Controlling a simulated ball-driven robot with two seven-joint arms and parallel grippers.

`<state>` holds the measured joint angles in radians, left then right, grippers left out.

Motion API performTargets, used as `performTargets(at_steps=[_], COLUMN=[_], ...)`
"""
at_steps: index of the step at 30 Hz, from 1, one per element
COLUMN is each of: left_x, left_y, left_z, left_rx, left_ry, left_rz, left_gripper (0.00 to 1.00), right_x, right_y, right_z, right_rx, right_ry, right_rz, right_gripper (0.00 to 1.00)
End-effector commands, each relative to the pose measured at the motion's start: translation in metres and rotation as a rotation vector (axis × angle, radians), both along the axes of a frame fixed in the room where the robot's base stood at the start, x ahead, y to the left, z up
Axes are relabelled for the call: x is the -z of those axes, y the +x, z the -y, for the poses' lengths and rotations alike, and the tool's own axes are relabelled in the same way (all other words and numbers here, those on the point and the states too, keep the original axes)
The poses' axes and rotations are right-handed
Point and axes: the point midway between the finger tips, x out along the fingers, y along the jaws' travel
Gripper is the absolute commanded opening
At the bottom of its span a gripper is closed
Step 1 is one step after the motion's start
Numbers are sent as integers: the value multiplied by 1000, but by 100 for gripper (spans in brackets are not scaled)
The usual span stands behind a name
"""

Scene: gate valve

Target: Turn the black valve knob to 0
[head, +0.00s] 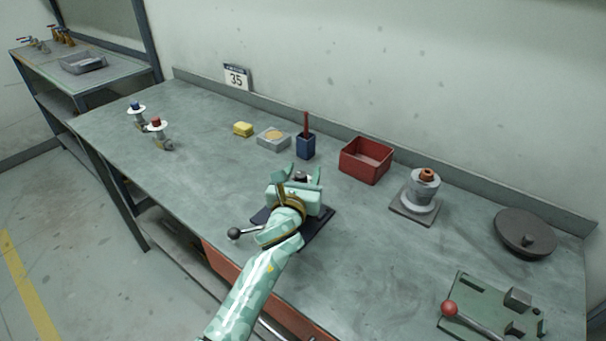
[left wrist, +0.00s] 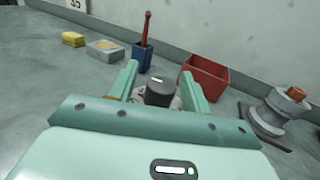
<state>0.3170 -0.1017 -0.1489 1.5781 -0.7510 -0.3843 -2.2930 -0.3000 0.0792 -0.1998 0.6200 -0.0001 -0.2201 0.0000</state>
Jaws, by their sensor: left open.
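The black valve knob (left wrist: 160,93) shows in the left wrist view as a short dark cylinder with a small pale mark on top. It stands on a grey metal body, mostly hidden behind my gripper. In the head view only a bit of the knob (head: 301,175) shows. My left gripper (head: 301,173) is open, with one finger on each side of the knob. In the left wrist view its fingers (left wrist: 159,82) stand apart, and I cannot tell if either touches the knob. No scale or 0 is readable. My right gripper is not in view.
A dark base plate (head: 322,222) and a lever with a dark ball (head: 234,233) lie beneath my arm. Behind are a blue cup (head: 306,147) and a red bin (head: 366,161). A flanged grey fitting (head: 420,197) stands right.

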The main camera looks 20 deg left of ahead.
Motion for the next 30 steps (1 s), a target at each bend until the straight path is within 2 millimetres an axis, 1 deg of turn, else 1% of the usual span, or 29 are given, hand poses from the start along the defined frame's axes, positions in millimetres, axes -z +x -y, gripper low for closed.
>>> performTargets(at_steps=[3,10,11,12,15,23,30], left_x=[0,-1,-1,-1,-1,-1,-5], left_y=[5,5,5,5,5,5,4], left_z=[0,0,0,0,0,-1,0], left_rx=[0,0,0,0,0,13,106], left_ry=[-1,-1,-1,-1,-1,1,7], left_rz=[0,1,1,1,1,1,1], left_gripper=[48,48,40,29,3,3,3], right_x=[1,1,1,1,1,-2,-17], right_y=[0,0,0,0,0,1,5], right_z=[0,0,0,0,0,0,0], right_rx=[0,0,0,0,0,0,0], right_ry=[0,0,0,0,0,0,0], right_rz=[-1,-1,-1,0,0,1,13], right_gripper=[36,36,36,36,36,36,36])
